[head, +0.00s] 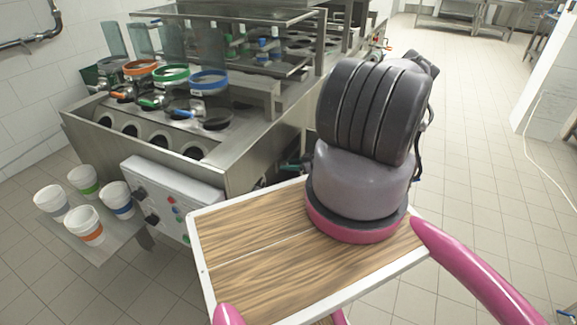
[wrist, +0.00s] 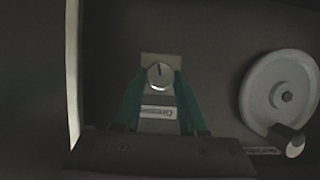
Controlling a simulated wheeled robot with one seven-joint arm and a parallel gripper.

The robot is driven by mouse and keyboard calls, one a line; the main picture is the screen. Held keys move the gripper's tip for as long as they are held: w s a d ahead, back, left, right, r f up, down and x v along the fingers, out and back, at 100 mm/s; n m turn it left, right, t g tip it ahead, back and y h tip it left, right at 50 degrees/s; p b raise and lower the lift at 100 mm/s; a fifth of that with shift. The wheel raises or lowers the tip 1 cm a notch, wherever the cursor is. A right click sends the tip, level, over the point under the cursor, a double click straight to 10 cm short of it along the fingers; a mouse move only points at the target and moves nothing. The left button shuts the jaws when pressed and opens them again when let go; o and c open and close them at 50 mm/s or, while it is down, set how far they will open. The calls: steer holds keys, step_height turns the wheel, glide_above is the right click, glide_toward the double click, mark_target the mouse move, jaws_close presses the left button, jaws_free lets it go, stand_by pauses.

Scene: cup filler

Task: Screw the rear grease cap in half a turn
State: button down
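In the wrist view, a round, light metal cap (wrist: 159,74) with a dark line across its face sits on a small pale plate on a dark panel. I take it for the rear grease cap. My gripper (wrist: 160,80) points at the panel, with one green finger on each side of the cap. The fingers look apart, with a narrow strip of plate showing beside the cap, so no firm grip is visible. Depth is hard to judge in the dim light.
A grey handwheel (wrist: 280,92) with a protruding knob stands right of the cap. A label (wrist: 158,112) lies below it. In the head view, the steel filler machine (head: 250,160) has a control box (head: 165,200) and cups (head: 84,224) in front. Open tiled floor lies right.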

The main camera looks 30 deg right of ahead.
steer(key=shift+w+d+m+g+y, duration=0.15)
steer(key=shift+m+g+y, duration=0.35)
steer(key=shift+m, duration=0.6)
steer(key=shift+c, duration=2.3)
jaws_free()
steer(key=v, duration=0.7)
steer(key=shift+s+d, duration=0.25)
steer(key=shift+s, duration=0.05)
